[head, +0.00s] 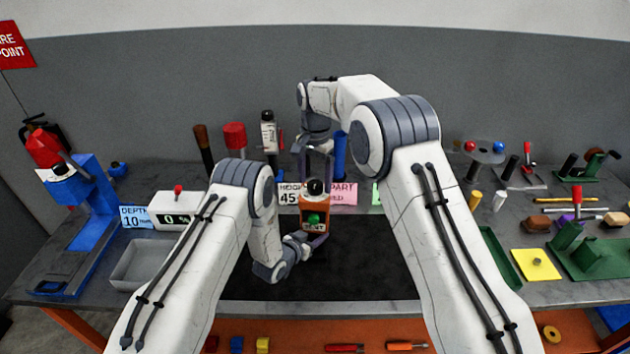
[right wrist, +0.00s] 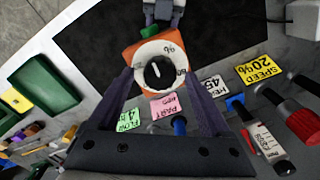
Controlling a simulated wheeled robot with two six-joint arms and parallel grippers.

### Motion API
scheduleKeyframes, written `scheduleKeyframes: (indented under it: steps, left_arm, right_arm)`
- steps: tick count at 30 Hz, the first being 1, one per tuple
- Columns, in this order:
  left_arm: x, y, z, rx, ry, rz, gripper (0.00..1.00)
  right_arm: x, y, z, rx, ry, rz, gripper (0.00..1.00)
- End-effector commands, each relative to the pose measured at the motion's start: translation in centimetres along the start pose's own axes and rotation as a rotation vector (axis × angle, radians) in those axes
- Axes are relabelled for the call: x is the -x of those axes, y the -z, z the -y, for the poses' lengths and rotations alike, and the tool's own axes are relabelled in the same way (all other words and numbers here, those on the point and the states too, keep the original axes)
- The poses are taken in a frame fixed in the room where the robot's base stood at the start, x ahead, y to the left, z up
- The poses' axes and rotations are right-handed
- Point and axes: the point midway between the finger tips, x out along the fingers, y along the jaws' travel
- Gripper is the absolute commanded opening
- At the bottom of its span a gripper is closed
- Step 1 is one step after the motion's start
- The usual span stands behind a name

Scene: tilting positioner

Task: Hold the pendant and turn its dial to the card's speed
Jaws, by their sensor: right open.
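The orange pendant (head: 324,218) with a green button is upright above the black mat in the head view. My left gripper (head: 310,240) is shut on its lower part, also visible at the top of the right wrist view. The pendant's black dial (right wrist: 159,73) has a white mark and sits in a white ring with % markings, only partly legible. My right gripper (head: 315,176) is open above the pendant, its fingers on either side of the dial; contact cannot be told. The yellow speed card (right wrist: 258,70) reads SPEED 20 %. I cannot make it out in the head view.
A white box (head: 174,210) displays 0 %. Other cards stand behind the pendant, including a pink part card (right wrist: 170,108) and a green flow card (right wrist: 130,119). A blue cylinder (head: 340,157) and several tools stand at the back. The black mat (head: 370,270) is clear.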

Motion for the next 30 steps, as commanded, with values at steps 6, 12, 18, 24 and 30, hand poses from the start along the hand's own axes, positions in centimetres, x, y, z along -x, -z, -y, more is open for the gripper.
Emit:
scheduleKeyframes:
  steps: [6, 12, 18, 24, 30]
  left_arm:
    - [-0.01, 0.07, 0.01, 0.0, 0.0, -0.001, 0.0]
    - [-0.02, 0.07, 0.01, 0.0, 0.0, -0.002, 0.0]
    - [-0.02, 0.07, 0.01, 0.0, 0.0, -0.002, 0.0]
    - [-0.02, 0.08, 0.01, -0.001, 0.0, -0.002, 0.0]
    - [-0.02, 0.09, 0.01, -0.001, 0.0, -0.002, 0.0]
  right_arm:
    - [-0.77, 0.01, 0.01, 0.0, 0.001, -0.001, 0.82]
    - [-0.76, 0.01, 0.01, 0.0, 0.001, -0.001, 0.74]
    - [-0.75, 0.01, 0.01, 0.0, 0.001, -0.001, 0.0]
    - [-0.74, 0.01, 0.01, 0.009, 0.001, -0.001, 0.0]
    - [-0.74, 0.01, 0.01, 0.072, 0.0, 0.0, 0.0]
